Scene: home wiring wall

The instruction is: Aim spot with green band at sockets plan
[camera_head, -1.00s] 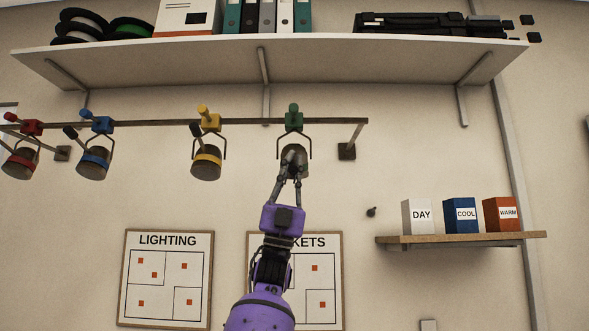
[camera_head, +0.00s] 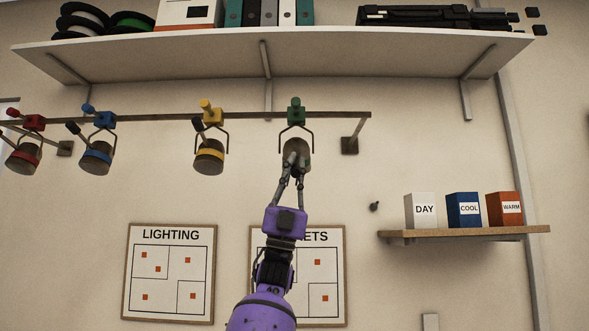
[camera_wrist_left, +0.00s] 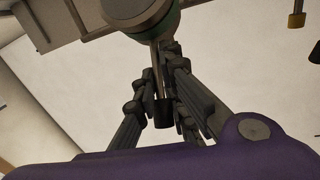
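The spot with the green band (camera_head: 298,152) hangs under its green clamp (camera_head: 296,115) at the right end of the rail. My left gripper (camera_head: 295,161) reaches up in front of it and hides part of its can. In the left wrist view, the can with its green band (camera_wrist_left: 150,18) is at the top. Its rod-like handle with a dark end (camera_wrist_left: 163,113) runs down between my finger tips, which close in on both sides of it. The sockets plan (camera_head: 325,270) is on the wall below, its left part hidden by my left arm. My right gripper is out of view.
Yellow (camera_head: 208,157), blue (camera_head: 96,158) and red (camera_head: 23,156) spots hang left on the same rail (camera_head: 160,118). The lighting plan (camera_head: 170,320) is lower left. A small shelf (camera_head: 465,233) with three boxes is right. A long shelf (camera_head: 360,58) spans above.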

